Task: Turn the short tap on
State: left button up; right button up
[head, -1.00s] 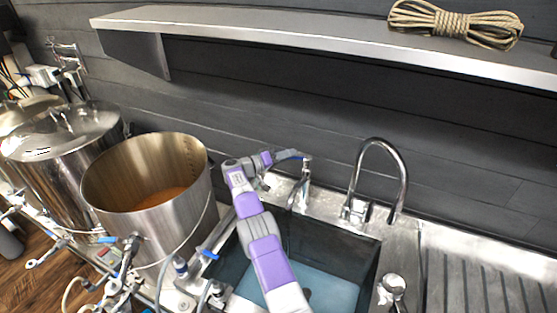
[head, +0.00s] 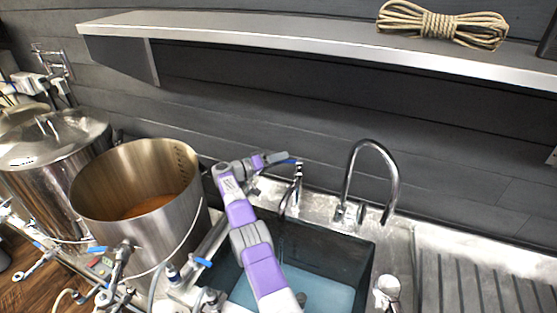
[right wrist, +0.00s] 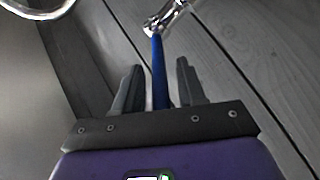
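The short tap (head: 292,192) is a chrome tap at the back left of the sink, with a blue lever (head: 292,161) at its top. No water stream shows at its spout. My right gripper (head: 279,157) is at the lever from the left. In the right wrist view, the blue lever (right wrist: 158,70) runs between the two dark fingers of my right gripper (right wrist: 157,85). The fingers are apart, with a gap on each side of the lever. The lever's near end is hidden behind the gripper's body edge. My left gripper is not in view.
A tall curved tap (head: 372,145) stands to the right of the short one. The sink (head: 340,245) lies below my right arm. An open steel pot (head: 150,225) stands at the left. A shelf (head: 290,42) with coiled rope (head: 443,24) runs above.

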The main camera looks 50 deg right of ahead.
jog(key=v, duration=0.7)
jog(key=shift+a, duration=0.2)
jog(key=shift+w, duration=0.15)
